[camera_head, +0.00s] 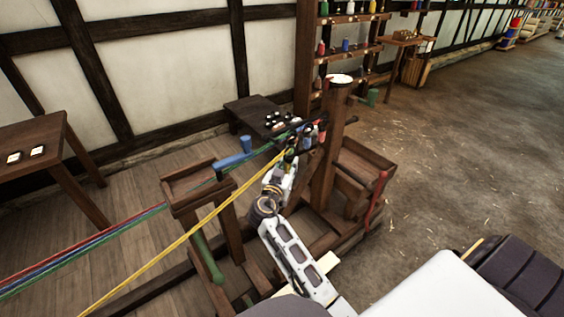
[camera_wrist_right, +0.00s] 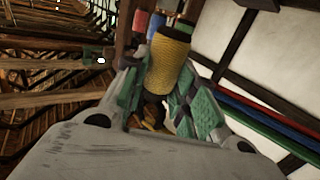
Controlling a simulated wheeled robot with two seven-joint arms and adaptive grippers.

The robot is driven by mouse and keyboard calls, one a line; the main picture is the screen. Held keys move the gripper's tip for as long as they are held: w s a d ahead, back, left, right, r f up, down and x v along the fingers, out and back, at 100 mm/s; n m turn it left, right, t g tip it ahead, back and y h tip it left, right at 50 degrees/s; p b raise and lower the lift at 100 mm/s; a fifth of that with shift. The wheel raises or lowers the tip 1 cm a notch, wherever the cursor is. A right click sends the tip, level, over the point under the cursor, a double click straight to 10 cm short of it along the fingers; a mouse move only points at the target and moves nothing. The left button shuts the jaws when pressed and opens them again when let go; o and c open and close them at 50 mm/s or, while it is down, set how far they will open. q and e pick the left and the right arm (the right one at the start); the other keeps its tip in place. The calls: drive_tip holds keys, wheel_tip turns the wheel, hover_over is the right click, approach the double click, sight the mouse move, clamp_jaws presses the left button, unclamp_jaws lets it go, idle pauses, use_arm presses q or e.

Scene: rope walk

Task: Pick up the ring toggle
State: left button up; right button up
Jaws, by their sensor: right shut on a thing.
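My right gripper (camera_head: 287,158) is at the post's rope end in the head view, partly covered by ropes and small parts there. In the right wrist view its green-padded fingers (camera_wrist_right: 164,108) are closed around the dark lower part of a yellow, rope-textured cylinder with a black end. I take this cylinder to be the ring toggle (camera_wrist_right: 169,62); no separate ring can be made out. In the head view the toggle cannot be told apart from the ropes and hardware. My left gripper is in neither view.
A yellow rope (camera_head: 190,234) and blue, red and green ropes run down left from the work spot. A wooden post (camera_head: 328,150) stands close right of my gripper. A blue handle (camera_head: 233,160) and a dark bench (camera_head: 250,106) are nearby. Open floor (camera_head: 450,150) lies right.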

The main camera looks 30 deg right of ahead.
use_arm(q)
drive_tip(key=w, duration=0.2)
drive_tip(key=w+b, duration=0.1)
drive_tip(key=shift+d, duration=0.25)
use_arm(e)
drive_tip(key=s+d, duration=0.1)
drive_tip(key=s, duration=0.7)
drive_tip(key=shift+s, duration=0.2)
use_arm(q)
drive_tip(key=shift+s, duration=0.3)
use_arm(e)
drive_tip(key=shift+d, duration=0.1)
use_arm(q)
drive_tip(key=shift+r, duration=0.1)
use_arm(e)
drive_tip(key=shift+r, duration=0.15)
